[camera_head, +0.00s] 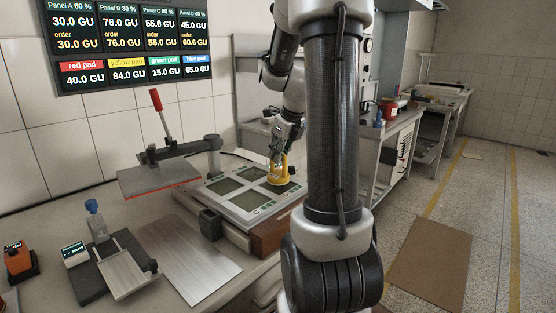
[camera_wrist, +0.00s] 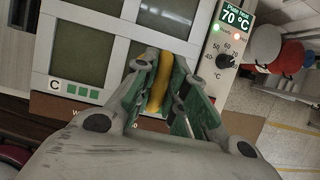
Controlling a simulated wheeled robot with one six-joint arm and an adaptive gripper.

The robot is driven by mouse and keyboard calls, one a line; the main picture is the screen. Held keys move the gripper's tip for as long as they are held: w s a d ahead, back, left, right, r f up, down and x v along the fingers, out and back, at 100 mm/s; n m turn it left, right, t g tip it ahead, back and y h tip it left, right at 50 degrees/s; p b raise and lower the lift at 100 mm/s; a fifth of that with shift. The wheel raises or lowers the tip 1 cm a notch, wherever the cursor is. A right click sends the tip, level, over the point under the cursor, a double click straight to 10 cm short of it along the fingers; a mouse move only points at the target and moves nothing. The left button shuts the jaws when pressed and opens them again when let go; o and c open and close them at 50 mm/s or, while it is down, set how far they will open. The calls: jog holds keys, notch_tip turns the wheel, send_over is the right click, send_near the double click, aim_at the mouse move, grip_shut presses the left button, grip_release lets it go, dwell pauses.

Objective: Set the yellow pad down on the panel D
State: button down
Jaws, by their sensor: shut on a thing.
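My gripper (camera_head: 279,157) is shut on the yellow pad (camera_head: 280,177) at the right end of the pale four-panel plate (camera_head: 226,212). In the wrist view, the fingers (camera_wrist: 160,92) pinch the pad's yellow grip (camera_wrist: 159,84). The grip is over the lower-right dark panel (camera_wrist: 125,55), beside the one labelled C (camera_wrist: 75,52). That lower-right panel's own label is hidden by my gripper, so I cannot read a D. I cannot tell whether the pad touches the panel.
A lever press with a red handle (camera_head: 155,100) and flat grey plate (camera_head: 158,180) stands left of the panels. A metal sheet (camera_head: 190,262) lies in front. A wall board (camera_head: 125,45) shows readings. A dial box reading 70 °C (camera_wrist: 235,17) adjoins the panels.

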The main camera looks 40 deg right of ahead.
jog(key=shift+f, duration=0.8)
jog(key=c, duration=1.4)
grip_release()
jog(key=shift+f, duration=0.15)
jog(key=shift+c, duration=0.2)
